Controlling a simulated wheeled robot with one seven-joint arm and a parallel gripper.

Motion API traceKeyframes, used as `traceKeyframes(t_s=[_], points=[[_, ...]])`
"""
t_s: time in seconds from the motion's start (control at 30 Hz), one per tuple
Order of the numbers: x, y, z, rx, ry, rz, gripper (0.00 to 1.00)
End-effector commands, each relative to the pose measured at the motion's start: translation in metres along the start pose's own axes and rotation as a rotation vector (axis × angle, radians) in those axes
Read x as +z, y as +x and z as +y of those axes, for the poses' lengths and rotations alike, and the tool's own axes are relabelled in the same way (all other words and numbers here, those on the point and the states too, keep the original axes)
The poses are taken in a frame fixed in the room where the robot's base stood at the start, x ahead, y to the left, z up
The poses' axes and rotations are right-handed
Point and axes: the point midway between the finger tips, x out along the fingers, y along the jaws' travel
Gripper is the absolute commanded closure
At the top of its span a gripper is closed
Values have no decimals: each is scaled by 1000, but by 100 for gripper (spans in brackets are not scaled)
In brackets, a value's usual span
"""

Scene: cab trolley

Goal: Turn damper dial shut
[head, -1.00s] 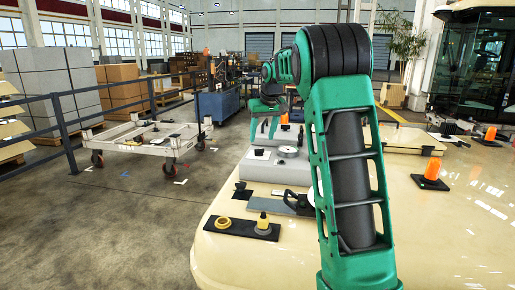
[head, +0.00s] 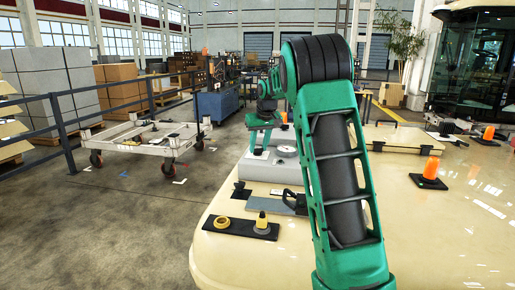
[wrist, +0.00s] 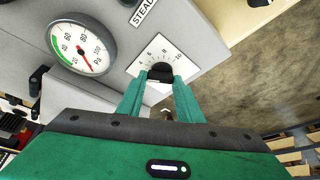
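The damper dial (wrist: 140,68) shows in the wrist view as a white numbered plate with a black knob (wrist: 160,71) on a grey box. My gripper (wrist: 162,75) has its two green fingers on either side of this knob. The knob fills most of the gap between the fingertips; whether they press on it I cannot tell. The fingers hide part of the plate. In the head view my gripper (head: 260,141) is low at the far-left part of the grey box (head: 266,172), and the dial cannot be made out there.
A round pressure gauge (wrist: 82,46) sits beside the dial, with a partly cut-off label (wrist: 143,12) nearby. A black plate with yellow fittings (head: 241,228) lies on the cream surface (head: 300,265). An orange marker (head: 430,170) stands right. A white trolley (head: 140,143) stands left on open floor.

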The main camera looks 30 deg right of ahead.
Motion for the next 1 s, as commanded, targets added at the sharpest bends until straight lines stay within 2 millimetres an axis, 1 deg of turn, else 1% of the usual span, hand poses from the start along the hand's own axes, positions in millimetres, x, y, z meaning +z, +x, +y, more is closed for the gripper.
traceKeyframes(t_s=[0.27,0.47,0.67,1.0], points=[[0,0,0,-10,-22,0,90],[0,0,2,-43,-101,-1,90],[-1,0,4,-104,-247,1,90],[-3,1,7,-226,-544,1,90]])
